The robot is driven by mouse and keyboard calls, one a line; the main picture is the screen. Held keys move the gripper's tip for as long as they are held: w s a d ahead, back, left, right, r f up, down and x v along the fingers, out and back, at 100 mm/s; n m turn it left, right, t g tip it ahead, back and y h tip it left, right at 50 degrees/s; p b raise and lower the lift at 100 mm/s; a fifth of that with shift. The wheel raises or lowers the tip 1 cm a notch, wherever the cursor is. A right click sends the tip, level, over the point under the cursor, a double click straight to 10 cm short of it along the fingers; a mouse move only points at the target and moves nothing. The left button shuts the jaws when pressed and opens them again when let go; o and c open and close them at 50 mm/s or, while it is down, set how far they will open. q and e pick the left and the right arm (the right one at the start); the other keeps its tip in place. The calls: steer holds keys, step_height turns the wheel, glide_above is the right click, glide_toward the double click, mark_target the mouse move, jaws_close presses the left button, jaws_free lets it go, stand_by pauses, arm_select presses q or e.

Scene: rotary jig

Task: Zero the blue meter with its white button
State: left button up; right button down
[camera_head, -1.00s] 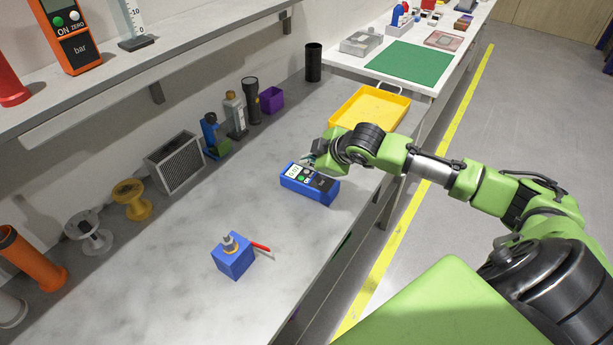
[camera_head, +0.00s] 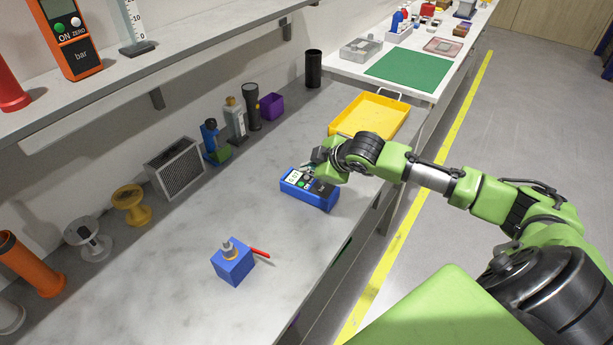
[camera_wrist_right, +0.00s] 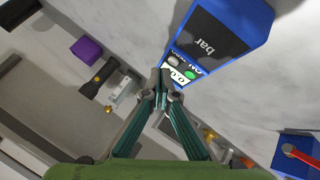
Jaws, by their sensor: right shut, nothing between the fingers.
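The blue meter (camera_head: 322,196) lies face up on the marble-look bench. Its display (camera_head: 296,178) sits at the far end, but I cannot read the digits surely. A green button and a pale button (camera_wrist_right: 173,58) sit beside the display, and the dark "bar" panel fills the rest of the face. The meter (camera_wrist_right: 238,22) also shows in the right wrist view. My right gripper (camera_head: 311,168) is over the display end, shut and empty. In the wrist view its fingertips (camera_wrist_right: 163,74) are close to the pale button; I cannot tell whether they touch. My left gripper is out of view.
A blue block (camera_head: 233,266) with a metal fitting and red lever stands nearer on the bench. A yellow tray (camera_head: 342,124) lies beyond the meter. A flashlight, spools and a grille box (camera_head: 175,168) line the wall. An orange meter (camera_head: 72,38) stands on the shelf.

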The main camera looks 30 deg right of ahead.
mark_target(308, 179)
steer(key=shift+f, duration=0.15)
stand_by(0.4)
steer(key=shift+f, duration=0.3)
steer(key=shift+f, duration=0.2)
stand_by(0.4)
steer(key=shift+r+p, duration=0.7)
steer(key=shift+p, duration=0.45)
step_height(308, 179, up, 6)
steer(key=p, duration=0.7)
